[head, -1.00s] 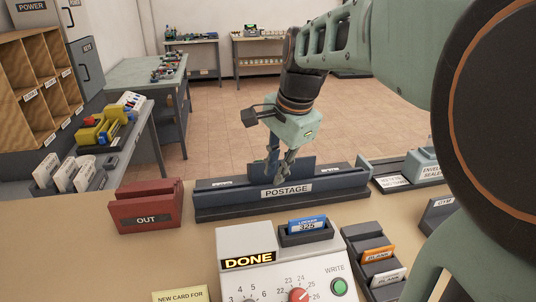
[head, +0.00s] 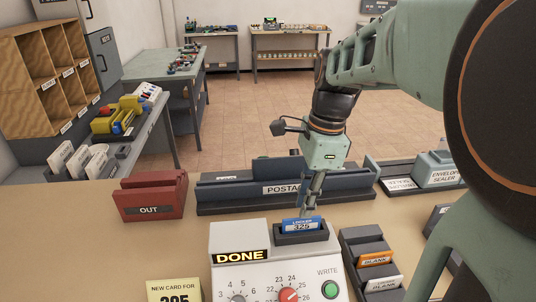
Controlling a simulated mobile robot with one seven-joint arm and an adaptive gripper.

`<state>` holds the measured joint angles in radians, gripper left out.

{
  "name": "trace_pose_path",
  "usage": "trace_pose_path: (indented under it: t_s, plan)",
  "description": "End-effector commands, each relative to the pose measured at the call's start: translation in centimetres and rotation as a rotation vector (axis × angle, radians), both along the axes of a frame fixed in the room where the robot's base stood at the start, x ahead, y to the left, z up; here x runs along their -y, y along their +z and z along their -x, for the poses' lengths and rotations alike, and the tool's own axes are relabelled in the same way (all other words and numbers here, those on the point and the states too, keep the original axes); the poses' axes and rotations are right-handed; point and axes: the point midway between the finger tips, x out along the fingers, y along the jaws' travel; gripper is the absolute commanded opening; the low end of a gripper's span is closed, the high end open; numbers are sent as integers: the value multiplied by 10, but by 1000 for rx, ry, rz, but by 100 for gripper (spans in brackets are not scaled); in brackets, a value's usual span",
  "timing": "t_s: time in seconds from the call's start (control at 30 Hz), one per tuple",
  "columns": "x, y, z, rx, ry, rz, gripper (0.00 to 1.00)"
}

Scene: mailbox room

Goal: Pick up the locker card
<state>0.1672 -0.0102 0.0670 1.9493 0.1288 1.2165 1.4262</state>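The locker card (head: 301,224) is blue and white, marked "LOCKER 325". It stands upright in a dark slot holder (head: 302,239) on top of the grey card-writing machine (head: 226,247), whose display reads "DONE". My gripper (head: 309,208) points down just behind and above the card, with its fingertips close to the card's top edge. The fingers overlap in this view, so their gap and any contact with the card cannot be made out.
A dark "POSTAGE" rack (head: 225,193) stands right behind the gripper. A red "OUT" tray (head: 150,196) is at left. A rack with orange and white blank cards (head: 362,240) stands right of the machine.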

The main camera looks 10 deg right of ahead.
Motion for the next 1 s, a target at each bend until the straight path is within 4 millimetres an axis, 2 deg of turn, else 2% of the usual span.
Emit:
trace_pose_path:
  t_s: [0.33,0.9,1.0]
  plan:
    - [-4,-47,1,-2,2,-1,14]
    - [-4,-52,0,0,3,0,14]
    - [-4,-52,0,1,2,0,5]
